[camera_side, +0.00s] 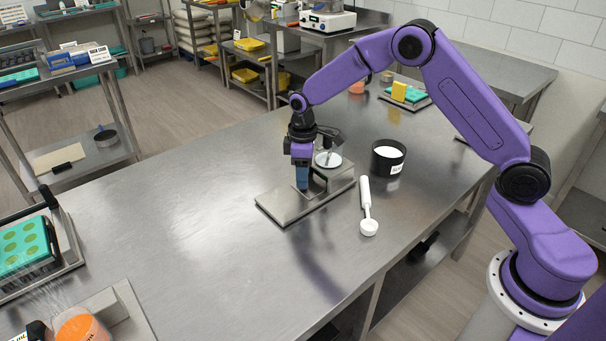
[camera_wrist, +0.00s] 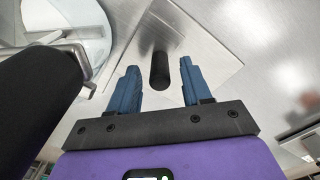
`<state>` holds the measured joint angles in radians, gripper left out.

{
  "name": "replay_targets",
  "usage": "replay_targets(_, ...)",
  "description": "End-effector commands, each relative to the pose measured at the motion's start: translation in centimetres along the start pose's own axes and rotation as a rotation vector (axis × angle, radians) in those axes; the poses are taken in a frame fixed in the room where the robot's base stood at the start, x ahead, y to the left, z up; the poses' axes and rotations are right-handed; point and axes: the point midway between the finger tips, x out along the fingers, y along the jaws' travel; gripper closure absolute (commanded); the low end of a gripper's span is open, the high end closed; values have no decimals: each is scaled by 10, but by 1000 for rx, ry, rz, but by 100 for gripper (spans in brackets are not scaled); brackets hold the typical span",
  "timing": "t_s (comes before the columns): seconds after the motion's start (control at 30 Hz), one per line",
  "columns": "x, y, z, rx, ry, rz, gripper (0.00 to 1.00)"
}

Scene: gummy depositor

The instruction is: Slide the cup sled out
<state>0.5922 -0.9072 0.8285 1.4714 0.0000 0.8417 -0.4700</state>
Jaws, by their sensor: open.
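A flat steel plate (camera_side: 282,206) with a raised steel block (camera_side: 343,181) at its right stands on the steel table. A round pale dish or cup (camera_side: 328,159) sits behind my gripper (camera_side: 302,187) at the block. In the wrist view, a short black knob (camera_wrist: 159,71) stands up from a shiny steel plate (camera_wrist: 205,38), apparently the cup sled's handle. My gripper (camera_wrist: 158,68) is open, with one blue finger on each side of the knob and a gap on both sides. In the side view the fingers hide the knob.
A black tub of white powder (camera_side: 388,157) and a white scoop (camera_side: 367,208) are to the right of the plate. A teal mould tray (camera_side: 25,245) and an orange container (camera_side: 82,328) are at the left. The table left of the plate is clear.

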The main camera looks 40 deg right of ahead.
Motion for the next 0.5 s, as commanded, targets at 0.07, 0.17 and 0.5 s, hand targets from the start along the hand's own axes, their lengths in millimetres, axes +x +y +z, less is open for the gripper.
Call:
replay_targets(0.07, 5, 0, 0, 1, -1, 0, 51)
replay_targets(0.17, 7, 0, 0, 1, -1, 0, 51)
replay_targets(0.5, 7, 0, 0, 0, 0, 0, 87)
